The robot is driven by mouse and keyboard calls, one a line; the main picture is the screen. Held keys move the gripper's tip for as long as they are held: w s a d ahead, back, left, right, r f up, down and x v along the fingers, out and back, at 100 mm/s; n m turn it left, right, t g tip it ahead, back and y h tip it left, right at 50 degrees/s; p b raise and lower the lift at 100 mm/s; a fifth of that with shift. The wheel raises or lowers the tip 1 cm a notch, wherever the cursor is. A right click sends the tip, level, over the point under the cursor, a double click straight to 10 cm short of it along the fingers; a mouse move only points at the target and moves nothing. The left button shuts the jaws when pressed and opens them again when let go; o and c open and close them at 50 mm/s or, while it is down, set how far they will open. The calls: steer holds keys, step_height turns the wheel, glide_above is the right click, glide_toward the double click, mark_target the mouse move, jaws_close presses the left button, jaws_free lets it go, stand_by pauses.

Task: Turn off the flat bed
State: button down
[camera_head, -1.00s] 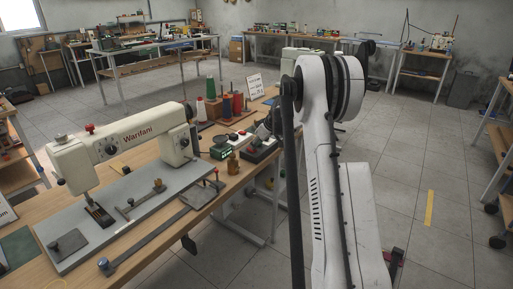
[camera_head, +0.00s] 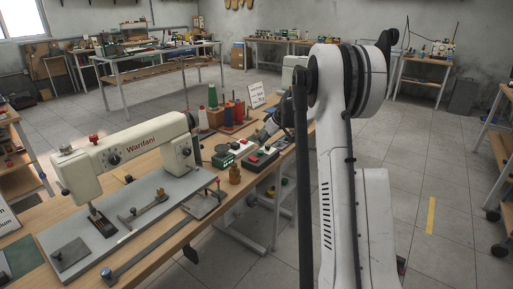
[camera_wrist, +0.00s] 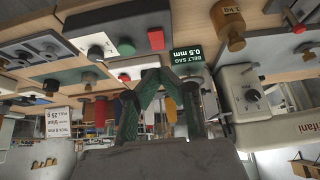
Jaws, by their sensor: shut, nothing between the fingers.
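The white flat-bed sewing machine marked Warifani (camera_head: 130,148) stands on a grey bed plate at the left of the bench; part of a white machine (camera_wrist: 262,95) shows at the right in the wrist view. Beyond it are a grey control box with red and green buttons (camera_head: 262,158) and a second box with a red button (camera_head: 240,147). In the wrist view, the green button (camera_wrist: 126,47) and red button (camera_wrist: 156,39) lie beyond my fingertips. My gripper (camera_wrist: 150,76) is shut and empty, apart from the buttons. In the head view it is dark and partly hidden beside the boxes.
A green "BELT SAG 0.5 mm" display (camera_wrist: 188,56) and a brass weight (camera_head: 235,174) are close to the boxes. Thread cones (camera_head: 228,113) and a white sign (camera_head: 257,94) stand behind. The floor right of my arm is open.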

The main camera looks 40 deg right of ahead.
steer(key=v, duration=0.5)
steer(key=shift+s+d+f, duration=0.1)
steer(key=shift+s+f, duration=0.15)
steer(key=shift+s, duration=0.2)
steer(key=s+a+r+m, duration=0.1)
steer(key=s+a+r, duration=0.35)
steer(key=a, duration=0.45)
steer(key=s+a+r+h, duration=0.1)
steer(key=s+a+r, duration=0.35)
steer(key=a, duration=0.45)
steer(key=s+a+r+m, duration=0.1)
steer(key=s+a+r, duration=0.3)
steer(key=a, duration=0.5)
steer(key=s+a+f, duration=0.2)
steer(key=s+a, duration=0.2)
steer(key=s, duration=0.4)
steer(key=s+a+f+m, duration=0.1)
steer(key=s+a+f, duration=0.1)
steer(key=s+a, duration=0.3)
steer(key=s+a+f+h, duration=0.1)
steer(key=s+a+f, duration=0.2)
steer(key=s, duration=0.8)
steer(key=shift+a+m+t, duration=0.3)
steer(key=shift+a, duration=0.85)
